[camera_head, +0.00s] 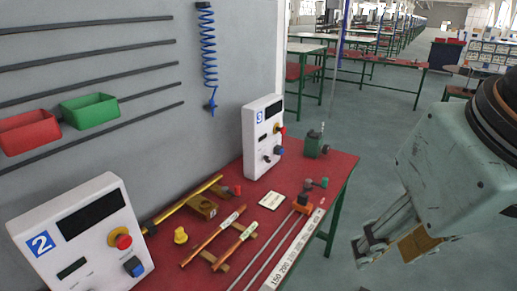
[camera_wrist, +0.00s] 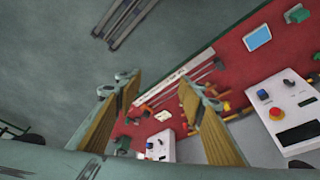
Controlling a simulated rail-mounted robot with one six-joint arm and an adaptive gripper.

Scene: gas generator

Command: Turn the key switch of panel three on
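Panel three (camera_head: 262,138) is a white box with a blue "3" label, upright at the back of the red table. Its front has a dark display, a red and yellow button (camera_head: 283,130), a blue knob (camera_head: 279,150) and a small knob-like part low down; I cannot tell for sure which part is the key switch. My gripper (camera_head: 385,248) hangs to the right of the table, well apart from the panel. In the wrist view its tan-padded fingers (camera_wrist: 153,110) are spread, with nothing held. A white panel (camera_wrist: 162,146) beyond the fingers matches panel three by place; its number is unreadable.
Panel two (camera_head: 80,235) stands at front left. The red table (camera_head: 335,168) carries rods, a yellow knob (camera_head: 180,236), a ruler strip (camera_head: 295,250) and a green device (camera_head: 316,146). A blue coiled hose (camera_head: 208,50) hangs on the wall. Floor right of the table is free.

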